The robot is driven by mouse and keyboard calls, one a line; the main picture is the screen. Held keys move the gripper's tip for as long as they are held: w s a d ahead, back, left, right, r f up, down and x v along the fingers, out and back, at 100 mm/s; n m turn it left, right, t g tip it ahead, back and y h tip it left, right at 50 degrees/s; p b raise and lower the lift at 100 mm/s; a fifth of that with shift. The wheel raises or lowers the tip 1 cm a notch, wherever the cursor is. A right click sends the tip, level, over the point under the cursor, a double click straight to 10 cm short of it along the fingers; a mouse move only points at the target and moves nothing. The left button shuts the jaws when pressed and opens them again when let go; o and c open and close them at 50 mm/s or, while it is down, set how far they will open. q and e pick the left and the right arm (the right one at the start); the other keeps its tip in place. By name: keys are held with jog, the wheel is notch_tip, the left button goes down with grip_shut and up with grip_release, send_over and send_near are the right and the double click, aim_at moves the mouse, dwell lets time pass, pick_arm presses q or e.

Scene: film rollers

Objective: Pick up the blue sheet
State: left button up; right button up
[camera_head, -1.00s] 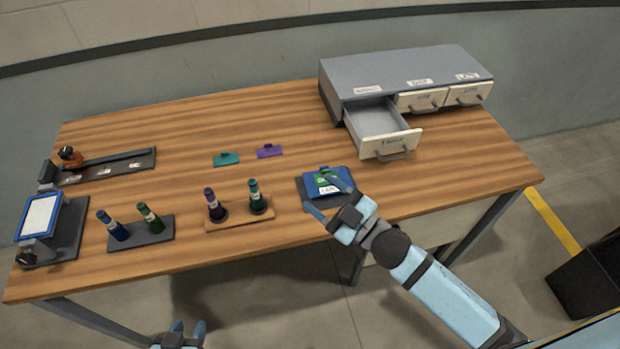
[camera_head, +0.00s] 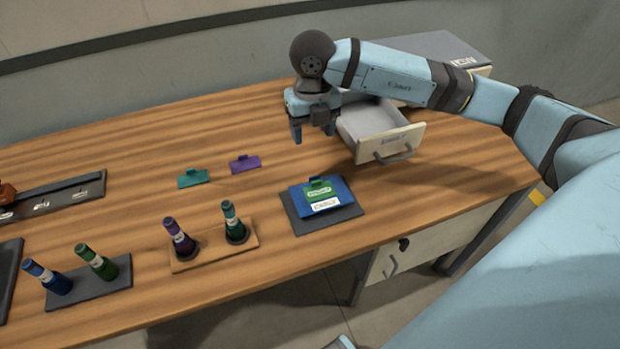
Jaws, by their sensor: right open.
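The blue sheet (camera_head: 344,191) lies flat on a dark grey pad (camera_head: 302,225) near the table's front edge. A green tag (camera_head: 319,192) and a white label (camera_head: 325,205) lie on top of it. My right gripper (camera_head: 313,136) is open and points down, above the table behind the blue sheet and just left of the open drawer (camera_head: 370,119). It is apart from the sheet, with nothing seen between its fingers. My left gripper is not in view.
A teal piece (camera_head: 193,177) and a purple piece (camera_head: 245,163) lie left of my right gripper. Rollers stand on a wooden holder (camera_head: 213,250) and a dark holder (camera_head: 91,289) at the front left. The right arm covers much of the drawer cabinet (camera_head: 440,45).

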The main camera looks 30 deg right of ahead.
send_over(315, 177)
notch_tip(315, 177, down, 8)
jog(key=shift+f, duration=2.6)
jog(key=c, duration=1)
